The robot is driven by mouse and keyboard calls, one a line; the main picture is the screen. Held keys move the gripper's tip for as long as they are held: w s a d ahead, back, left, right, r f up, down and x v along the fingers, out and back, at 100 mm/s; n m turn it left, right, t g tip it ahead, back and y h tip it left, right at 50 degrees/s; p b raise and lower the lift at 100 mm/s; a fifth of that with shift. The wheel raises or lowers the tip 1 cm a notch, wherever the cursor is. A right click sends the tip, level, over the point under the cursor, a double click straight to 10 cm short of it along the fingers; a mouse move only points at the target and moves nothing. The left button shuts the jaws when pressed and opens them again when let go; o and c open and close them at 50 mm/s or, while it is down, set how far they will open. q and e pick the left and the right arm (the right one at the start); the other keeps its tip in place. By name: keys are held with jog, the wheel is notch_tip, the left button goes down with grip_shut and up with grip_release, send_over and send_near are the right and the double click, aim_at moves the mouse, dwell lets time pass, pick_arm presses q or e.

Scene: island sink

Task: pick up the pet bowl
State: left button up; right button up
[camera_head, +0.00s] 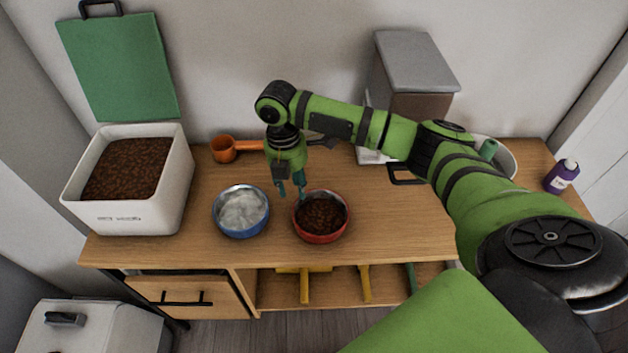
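Two pet bowls stand side by side on the wooden counter. A red bowl (321,237) holds brown kibble, and a blue bowl (240,233) to its left holds something clear and whitish. My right gripper (291,190) points down at the red bowl's left rear rim, with its teal fingertips apart. One fingertip is at the rim and the other is left of it, toward the gap between the bowls. Whether a finger touches the rim cannot be told. Nothing is held. My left gripper is not in view.
A white kibble bin (127,217) with a raised green lid (120,65) stands at left. An orange scoop (223,150) lies behind the bowls. A grey-lidded dispenser (415,62) is at the back, and a purple bottle (562,178) at far right. Counter right of the red bowl is clear.

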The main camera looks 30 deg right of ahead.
aim_at(298, 200)
jog(key=shift+s+f, duration=0.3)
jog(key=shift+f, duration=0.15)
jog(key=f, duration=0.3)
jog(key=shift+s+d+f+p, duration=0.2)
jog(key=shift+s+f+p, duration=0.1)
jog(key=shift+p, duration=0.1)
jog(key=shift+w+f, duration=0.15)
jog(key=shift+f, duration=0.3)
grip_shut()
